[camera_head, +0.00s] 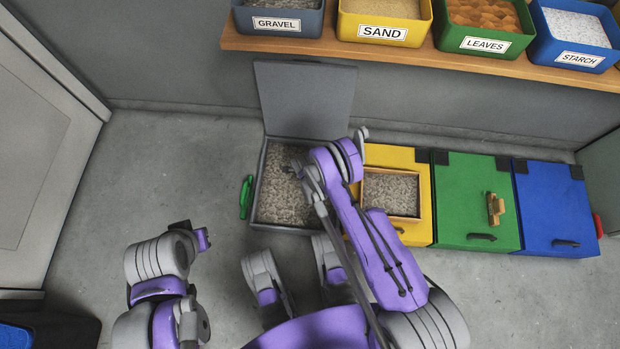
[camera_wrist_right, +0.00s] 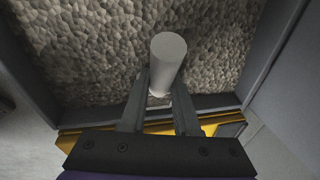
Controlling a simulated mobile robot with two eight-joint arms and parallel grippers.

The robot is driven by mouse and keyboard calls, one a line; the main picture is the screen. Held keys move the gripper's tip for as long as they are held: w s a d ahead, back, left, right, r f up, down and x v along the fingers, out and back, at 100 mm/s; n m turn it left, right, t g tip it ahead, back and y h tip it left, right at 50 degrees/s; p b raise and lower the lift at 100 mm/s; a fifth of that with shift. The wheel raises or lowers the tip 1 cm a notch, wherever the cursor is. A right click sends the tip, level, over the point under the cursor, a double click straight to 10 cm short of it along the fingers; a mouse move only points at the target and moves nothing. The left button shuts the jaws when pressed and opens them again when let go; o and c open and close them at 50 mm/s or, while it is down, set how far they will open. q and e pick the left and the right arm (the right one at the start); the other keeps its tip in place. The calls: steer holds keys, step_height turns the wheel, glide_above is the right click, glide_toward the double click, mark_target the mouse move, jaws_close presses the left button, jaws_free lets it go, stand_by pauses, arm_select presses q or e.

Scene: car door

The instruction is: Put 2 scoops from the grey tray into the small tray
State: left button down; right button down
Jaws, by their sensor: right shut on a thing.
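The grey tray (camera_head: 284,229) stands on the floor with its lid (camera_head: 305,95) open, and holds grey-brown gravel (camera_wrist_right: 85,40). The small tray (camera_head: 393,216) has a light brown rim, sits on the yellow box and also contains gravel. My right gripper (camera_head: 301,172) is over the grey tray. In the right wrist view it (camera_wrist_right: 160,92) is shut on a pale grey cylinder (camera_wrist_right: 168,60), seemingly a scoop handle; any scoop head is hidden. My left gripper (camera_head: 200,238) is low at the left, away from the trays; its jaws are unclear.
Green (camera_head: 476,210) and blue (camera_head: 555,215) lidded boxes stand right of the yellow box (camera_head: 415,155). A green handle (camera_head: 246,196) is at the grey tray's left side. A shelf (camera_head: 420,55) with labelled bins runs along the back.

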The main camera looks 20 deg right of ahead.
steer(key=a+h, duration=0.1)
steer(key=r+g+h, duration=0.1)
steer(key=shift+w+a+h, duration=0.3)
steer(key=shift+w+a, duration=0.05)
steer(key=shift+w, duration=0.05)
steer(key=shift+g+h, duration=0.3)
steer(key=shift+h, duration=0.5)
steer(key=shift+w+d+r+p+v, duration=0.1)
steer(key=shift+d+p+v, duration=0.1)
steer(key=shift+v, duration=0.9)
steer(key=shift+w+d+r+p+v, duration=0.1)
steer(key=shift+d+v, duration=0.05)
steer(key=shift+v, duration=0.95)
steer(key=shift+w+d+r+p+v, duration=0.1)
steer(key=shift+w+d+v, duration=0.1)
steer(key=shift+v, duration=0.85)
steer(key=shift+r, duration=0.1)
